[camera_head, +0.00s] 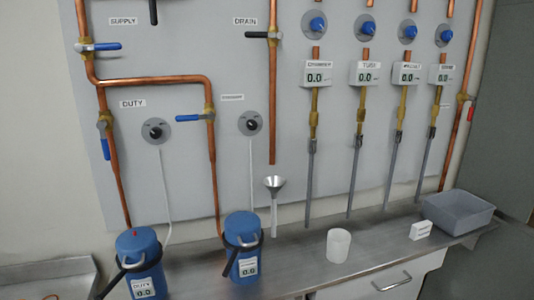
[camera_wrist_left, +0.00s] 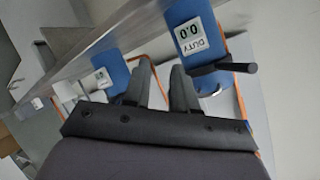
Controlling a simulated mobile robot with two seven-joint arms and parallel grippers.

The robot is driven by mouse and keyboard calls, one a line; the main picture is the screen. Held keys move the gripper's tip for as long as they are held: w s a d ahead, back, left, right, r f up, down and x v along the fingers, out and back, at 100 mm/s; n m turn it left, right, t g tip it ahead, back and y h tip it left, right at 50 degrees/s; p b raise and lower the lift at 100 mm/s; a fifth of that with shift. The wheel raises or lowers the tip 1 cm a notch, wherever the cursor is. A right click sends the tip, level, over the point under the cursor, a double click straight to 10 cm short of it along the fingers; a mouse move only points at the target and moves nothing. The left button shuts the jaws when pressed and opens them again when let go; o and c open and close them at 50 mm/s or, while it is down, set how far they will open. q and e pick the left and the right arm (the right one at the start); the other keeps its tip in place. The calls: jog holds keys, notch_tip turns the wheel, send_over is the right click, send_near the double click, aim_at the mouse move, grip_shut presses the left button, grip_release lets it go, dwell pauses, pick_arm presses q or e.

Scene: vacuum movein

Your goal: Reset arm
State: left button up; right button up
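My left gripper (camera_wrist_left: 161,68) shows in the left wrist view with its two dark fingers apart and nothing between them. Beyond the fingers is the blue canister labelled DUTY (camera_wrist_left: 193,35), with a black handle. A second blue canister (camera_wrist_left: 110,68) is farther left in that view. In the head view the DUTY canister (camera_head: 141,262) stands upright at the lower left, and the second blue canister (camera_head: 243,249) stands to its right. Neither gripper shows in the head view. My right gripper is in no view.
A grey wall panel (camera_head: 255,100) carries copper pipes, valves and gauges. On the metal counter (camera_head: 300,260) are a metal funnel (camera_head: 274,190), a white cup (camera_head: 338,245), a small label block (camera_head: 421,230) and a grey bin (camera_head: 458,212). Clear counter lies between canister and cup.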

pick_arm(q)
jog(key=s+f+n+g, duration=0.2)
jog(key=s+f+g, duration=0.15)
jog(key=s, duration=0.35)
jog(key=s+a+f+n+g+h, duration=0.1)
jog(key=s+f+g, duration=0.25)
jog(key=s, duration=0.45)
jog(key=s+f+n+g, duration=0.2)
jog(key=s+f+g, duration=0.1)
jog(key=s+f, duration=0.3)
jog(key=w+d+f+t+h, duration=0.1)
jog(key=w+d+f+t, duration=0.1)
jog(key=w+f+t, duration=0.3)
notch_tip(320, 180, down, 2)
jog(key=shift+w+d+f+m+t+h, duration=0.3)
jog(key=shift+m+t+h, duration=0.1)
jog(key=shift+t, duration=0.8)
jog(key=shift+r, duration=0.1)
